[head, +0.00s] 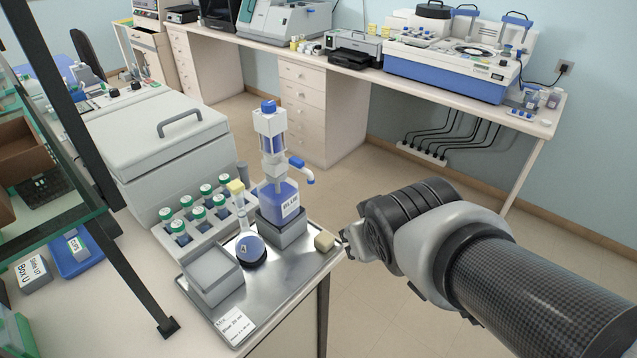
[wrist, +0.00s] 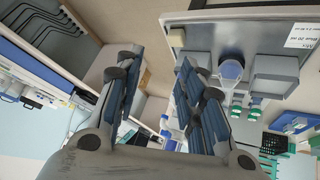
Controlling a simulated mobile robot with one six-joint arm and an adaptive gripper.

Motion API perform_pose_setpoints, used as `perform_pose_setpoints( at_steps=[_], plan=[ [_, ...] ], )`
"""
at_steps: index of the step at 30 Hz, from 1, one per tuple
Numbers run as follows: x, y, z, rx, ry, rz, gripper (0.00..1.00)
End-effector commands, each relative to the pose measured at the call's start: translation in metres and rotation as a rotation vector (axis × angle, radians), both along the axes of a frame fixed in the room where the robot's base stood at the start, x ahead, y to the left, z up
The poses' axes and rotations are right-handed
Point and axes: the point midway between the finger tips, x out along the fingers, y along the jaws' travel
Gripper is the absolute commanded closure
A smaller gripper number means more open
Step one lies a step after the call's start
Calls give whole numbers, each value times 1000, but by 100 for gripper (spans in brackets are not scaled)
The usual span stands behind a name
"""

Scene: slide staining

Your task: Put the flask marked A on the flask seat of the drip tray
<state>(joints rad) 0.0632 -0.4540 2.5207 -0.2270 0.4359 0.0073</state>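The flask marked A (head: 250,250) is a round flask with blue contents and a pale neck, standing upright on the metal drip tray (head: 285,290). It stands between a grey open box (head: 212,274) and a grey pedestal (head: 283,238). The flask also shows in the wrist view (wrist: 231,72), right of my fingers. My gripper (head: 346,244) is off the tray's right edge, apart from the flask. In the wrist view my gripper (wrist: 160,95) is open, with nothing between its fingers.
A tall dispenser bottle with blue liquid (head: 281,196) stands on the pedestal, its spout pointing right. A small beige block (head: 325,241) lies at the tray's right corner. A rack of green-capped bottles (head: 190,218) stands behind. A dark shelf post (head: 130,270) rises at left.

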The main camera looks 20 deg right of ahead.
Motion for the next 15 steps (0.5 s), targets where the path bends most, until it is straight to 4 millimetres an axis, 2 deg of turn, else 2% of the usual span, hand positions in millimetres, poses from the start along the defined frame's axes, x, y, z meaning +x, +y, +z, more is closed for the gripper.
perform_pose_setpoints(
  at_steps=[1, 3, 6, 10, 15],
  plan=[
    [-26, 8, 6, 36, 32, -24, 64],
    [-59, 19, 6, 88, 96, -48, 64],
    [-94, 33, 6, 148, 165, -61, 64],
    [-117, 43, 5, 185, 215, -63, 64],
    [-121, 44, 4, 190, 226, -64, 64]
  ],
)
